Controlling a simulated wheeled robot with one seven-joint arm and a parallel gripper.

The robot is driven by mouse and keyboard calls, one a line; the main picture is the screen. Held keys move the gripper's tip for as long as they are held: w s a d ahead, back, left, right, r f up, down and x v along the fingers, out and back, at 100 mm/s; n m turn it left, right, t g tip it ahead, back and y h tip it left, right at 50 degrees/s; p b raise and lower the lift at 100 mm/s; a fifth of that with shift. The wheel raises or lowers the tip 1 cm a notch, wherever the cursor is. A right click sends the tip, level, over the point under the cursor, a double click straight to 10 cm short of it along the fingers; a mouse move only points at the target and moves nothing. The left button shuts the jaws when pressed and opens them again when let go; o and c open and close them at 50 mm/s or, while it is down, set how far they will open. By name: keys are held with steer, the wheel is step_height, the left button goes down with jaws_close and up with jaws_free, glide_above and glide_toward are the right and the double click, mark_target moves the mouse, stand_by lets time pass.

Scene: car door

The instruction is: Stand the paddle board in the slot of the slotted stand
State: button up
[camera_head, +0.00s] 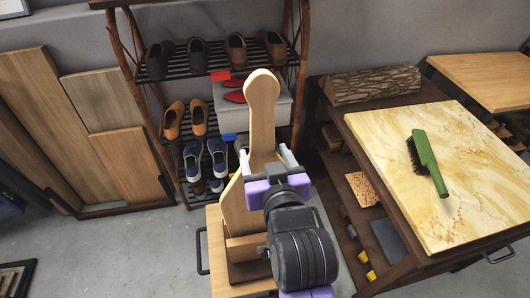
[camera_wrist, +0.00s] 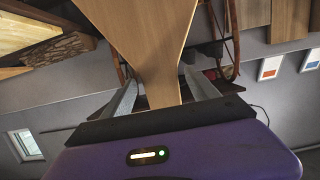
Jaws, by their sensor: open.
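The paddle board (camera_head: 262,112) is light wood and stands upright, handle up, its wide body lower left. It also fills the upper middle of the wrist view (camera_wrist: 140,35). Its lower edge meets the slotted stand (camera_head: 243,250), a wooden block on a dark base. My arm hides part of the stand, so how deep the board sits in the slot cannot be told. My gripper (camera_head: 266,160) is open, with one finger on each side of the board's neck. In the wrist view the fingers (camera_wrist: 160,95) show on either side of the board, apparently with gaps.
The stand is on a small wooden table (camera_head: 217,250). A shoe rack (camera_head: 183,66) stands close behind. Wooden panels (camera_head: 65,130) lean at left.

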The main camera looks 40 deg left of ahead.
steer(key=v, duration=0.7)
steer(key=shift+s+d+r, duration=0.2)
steer(key=shift+d+r, duration=0.05)
steer(key=shift+r, duration=0.05)
